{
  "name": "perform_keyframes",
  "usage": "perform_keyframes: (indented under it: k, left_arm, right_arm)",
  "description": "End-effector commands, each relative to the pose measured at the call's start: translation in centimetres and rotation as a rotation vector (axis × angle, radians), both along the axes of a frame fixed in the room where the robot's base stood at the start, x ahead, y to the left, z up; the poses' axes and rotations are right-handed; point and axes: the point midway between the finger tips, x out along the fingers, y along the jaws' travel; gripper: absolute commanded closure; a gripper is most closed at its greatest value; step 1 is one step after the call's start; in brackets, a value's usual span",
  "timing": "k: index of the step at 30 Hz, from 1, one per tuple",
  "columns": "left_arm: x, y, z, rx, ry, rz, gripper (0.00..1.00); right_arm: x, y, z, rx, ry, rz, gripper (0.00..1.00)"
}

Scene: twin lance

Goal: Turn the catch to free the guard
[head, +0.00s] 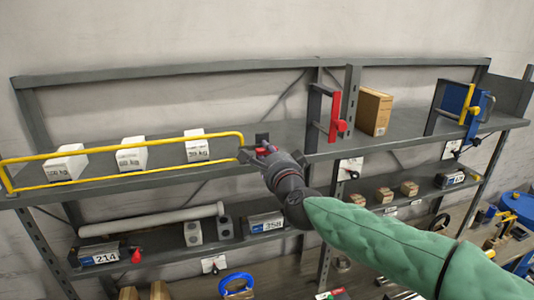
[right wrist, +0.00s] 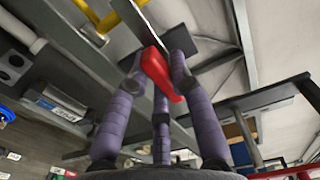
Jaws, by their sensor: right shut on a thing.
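The guard (head: 100,149) is a yellow rail frame along the front of the upper left shelf, standing upright before several white boxes. The catch shows best in the right wrist view as a red lever (right wrist: 160,72) on a dark plate, at the guard's right end. My right gripper (head: 258,153) is at the catch, and its purple fingers are shut around the red lever. The fingers hide most of the catch in the head view. A piece of the yellow guard (right wrist: 88,18) also shows in the right wrist view, just beyond the catch. My left gripper is out of view.
Right of the catch are a red-handled bracket (head: 334,117), a cardboard box (head: 374,111) and a blue and yellow bracket (head: 462,103). The lower shelf holds a white tube (head: 150,219) and labelled boxes. Shelf posts and edges are close to my right gripper.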

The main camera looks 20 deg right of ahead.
Motion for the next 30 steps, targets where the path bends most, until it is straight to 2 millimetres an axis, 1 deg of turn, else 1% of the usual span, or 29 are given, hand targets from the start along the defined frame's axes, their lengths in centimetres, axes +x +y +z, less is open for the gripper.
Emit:
perform_keyframes:
  k: [5,11,21,30]
  left_arm:
    - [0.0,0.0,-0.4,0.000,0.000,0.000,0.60]
    - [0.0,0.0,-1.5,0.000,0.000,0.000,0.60]
    - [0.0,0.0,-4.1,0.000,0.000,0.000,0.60]
    - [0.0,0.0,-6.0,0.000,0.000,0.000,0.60]
  right_arm:
    - [0.0,0.0,-0.1,0.033,0.000,-0.001,1.00]
    - [0.0,0.1,-0.2,0.138,0.004,0.000,1.00]
    - [0.0,0.2,-0.3,0.440,0.015,0.001,1.00]
    - [0.0,0.3,-0.2,0.726,0.025,0.000,1.00]
